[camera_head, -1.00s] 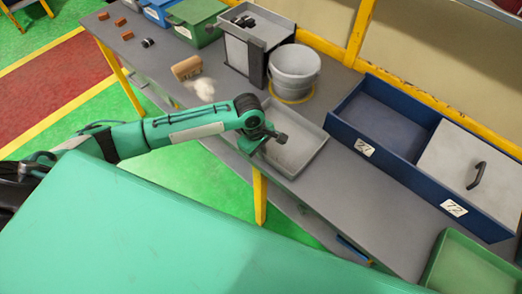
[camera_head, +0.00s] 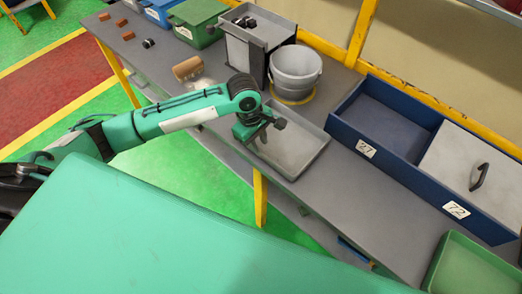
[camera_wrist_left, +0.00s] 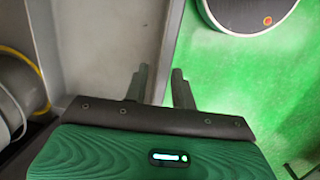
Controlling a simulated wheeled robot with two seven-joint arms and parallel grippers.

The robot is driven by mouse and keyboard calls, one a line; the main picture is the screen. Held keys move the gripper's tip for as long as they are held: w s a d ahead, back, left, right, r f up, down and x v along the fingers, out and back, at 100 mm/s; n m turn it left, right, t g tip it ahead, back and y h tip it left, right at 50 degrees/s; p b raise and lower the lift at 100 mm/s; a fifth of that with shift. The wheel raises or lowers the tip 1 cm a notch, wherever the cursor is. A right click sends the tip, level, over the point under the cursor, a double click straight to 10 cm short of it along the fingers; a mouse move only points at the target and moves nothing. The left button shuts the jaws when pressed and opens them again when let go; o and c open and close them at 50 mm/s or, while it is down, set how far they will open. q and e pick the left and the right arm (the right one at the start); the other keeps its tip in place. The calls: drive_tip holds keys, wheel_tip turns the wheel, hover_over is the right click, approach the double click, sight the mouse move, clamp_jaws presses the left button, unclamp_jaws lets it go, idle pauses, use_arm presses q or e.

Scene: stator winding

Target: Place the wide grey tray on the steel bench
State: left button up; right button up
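The wide grey tray (camera_head: 300,152) rests on the grey steel bench (camera_head: 360,205), near its front edge, between the bucket and the green floor. My left gripper (camera_head: 262,136) is above the tray's near left part in the head view. In the left wrist view, the two fingers of my left gripper (camera_wrist_left: 160,88) are spread apart, with the wall of the tray (camera_wrist_left: 112,45) running between or just beyond them. A gap shows between the fingers. Whether either finger touches the wall is hard to tell. My right gripper is not in view.
A grey bucket (camera_head: 296,70) stands behind the tray. A blue divided crate (camera_head: 378,165) is to the right, and a green tray (camera_head: 468,268) at the bottom right. A brown-handled brush (camera_head: 187,69) lies left of the gripper. The bench right of the tray is clear.

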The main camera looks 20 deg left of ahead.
use_arm(q)
drive_tip(key=r, duration=0.4)
drive_tip(key=a+r, duration=0.1)
drive_tip(key=r, duration=0.1)
idle(0.3)
